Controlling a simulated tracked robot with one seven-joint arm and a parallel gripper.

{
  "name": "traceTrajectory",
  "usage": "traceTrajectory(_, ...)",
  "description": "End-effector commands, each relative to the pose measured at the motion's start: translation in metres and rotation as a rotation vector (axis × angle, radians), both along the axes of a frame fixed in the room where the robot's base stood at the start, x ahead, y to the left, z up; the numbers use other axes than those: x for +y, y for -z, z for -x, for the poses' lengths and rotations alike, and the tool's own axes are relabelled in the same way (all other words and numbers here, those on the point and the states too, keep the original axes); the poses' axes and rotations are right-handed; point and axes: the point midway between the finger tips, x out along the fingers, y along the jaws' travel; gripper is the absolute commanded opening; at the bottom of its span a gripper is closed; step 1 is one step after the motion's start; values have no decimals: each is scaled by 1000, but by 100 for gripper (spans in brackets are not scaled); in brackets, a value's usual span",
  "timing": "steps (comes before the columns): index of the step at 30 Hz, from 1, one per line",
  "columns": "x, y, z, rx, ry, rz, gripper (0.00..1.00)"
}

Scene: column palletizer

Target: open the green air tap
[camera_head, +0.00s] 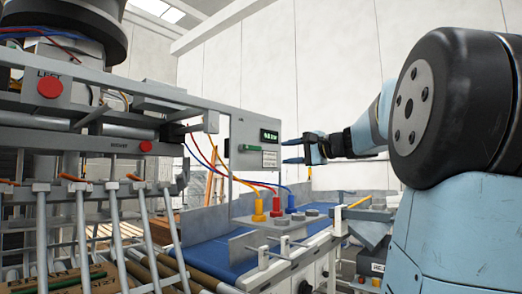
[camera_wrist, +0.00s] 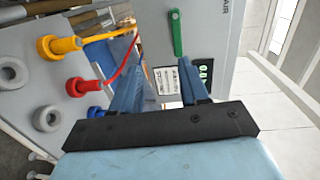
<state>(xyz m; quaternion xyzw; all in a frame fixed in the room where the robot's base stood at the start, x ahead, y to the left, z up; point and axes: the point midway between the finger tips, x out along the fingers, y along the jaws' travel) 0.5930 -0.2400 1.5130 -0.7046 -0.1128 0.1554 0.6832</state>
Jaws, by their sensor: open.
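The green air tap (camera_head: 250,149) is a small flat lever on the front of a grey panel (camera_head: 244,184). It lies level in the head view. In the wrist view the green air tap (camera_wrist: 176,32) shows beyond my fingers, close to the word AIR. My gripper (camera_head: 288,151) is open and empty, to the right of the panel in the head view, with its fingers pointing left. In the wrist view my gripper (camera_wrist: 160,58) has its two blue fingers apart, with the panel beyond them. A gap appears between the fingers and the tap.
A lit display (camera_head: 269,136) and a printed label (camera_head: 270,160) sit beside the tap. Yellow (camera_head: 259,211), red (camera_head: 276,207) and blue (camera_head: 291,203) connectors with hoses stand below, near the blue conveyor (camera_head: 213,256). Open space lies right of the panel.

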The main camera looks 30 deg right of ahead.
Motion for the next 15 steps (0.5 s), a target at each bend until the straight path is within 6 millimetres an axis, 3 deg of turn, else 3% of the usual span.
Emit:
traceTrajectory(5,-21,-20,-4,-51,34,-39,45)
traceTrajectory(10,-16,-21,-18,-54,34,-41,45)
traceTrajectory(15,-7,-21,-44,-53,34,-41,45)
